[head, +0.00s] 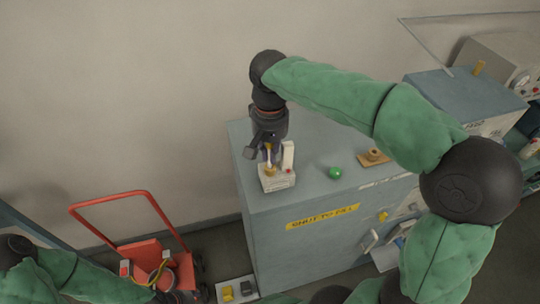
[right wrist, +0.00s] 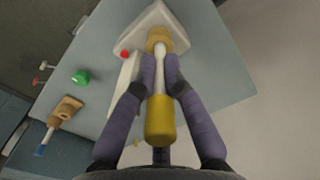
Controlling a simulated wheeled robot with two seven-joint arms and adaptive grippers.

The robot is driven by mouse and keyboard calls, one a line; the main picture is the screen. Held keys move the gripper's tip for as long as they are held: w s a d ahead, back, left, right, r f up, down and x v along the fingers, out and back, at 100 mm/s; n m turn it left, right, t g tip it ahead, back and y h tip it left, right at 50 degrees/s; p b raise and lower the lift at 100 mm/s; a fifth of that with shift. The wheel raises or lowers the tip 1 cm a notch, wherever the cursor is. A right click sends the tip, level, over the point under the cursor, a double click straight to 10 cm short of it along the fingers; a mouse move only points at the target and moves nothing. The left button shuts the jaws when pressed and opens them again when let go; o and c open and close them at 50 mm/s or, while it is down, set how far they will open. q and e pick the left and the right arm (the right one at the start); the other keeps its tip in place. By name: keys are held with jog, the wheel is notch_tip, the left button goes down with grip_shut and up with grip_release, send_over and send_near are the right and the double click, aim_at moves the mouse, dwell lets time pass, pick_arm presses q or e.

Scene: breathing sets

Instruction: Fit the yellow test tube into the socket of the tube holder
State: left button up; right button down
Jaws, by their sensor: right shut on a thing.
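The yellow test tube (right wrist: 160,122) has a thick yellow end and a white shaft. My right gripper (right wrist: 160,72), with purple fingers, is shut on its shaft. The shaft's far end meets the tan ring socket (right wrist: 157,36) of the white tube holder (right wrist: 182,20); I cannot tell how deep it sits. In the head view the holder (head: 278,181) stands on the cabinet's near left part, with a white upright post (head: 288,154) beside the tube. My right gripper (head: 267,150) is just above it. My left gripper (head: 182,297) is at the bottom edge, its jaws unclear.
A tan wooden block with a ring (head: 374,157) lies further right. A blue-grey box (head: 465,98) stands behind. A red cart (head: 143,250) is on the floor at left.

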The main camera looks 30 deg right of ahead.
jog(key=shift+f, duration=0.85)
jog(key=shift+f, duration=0.25)
jog(key=c, duration=1.3)
grip_release()
jog(key=shift+r, duration=0.55)
notch_tip(320, 180, up, 12)
jog(key=shift+f+p, duration=0.25)
jog(key=shift+p, duration=0.1)
jog(key=shift+f, duration=0.1)
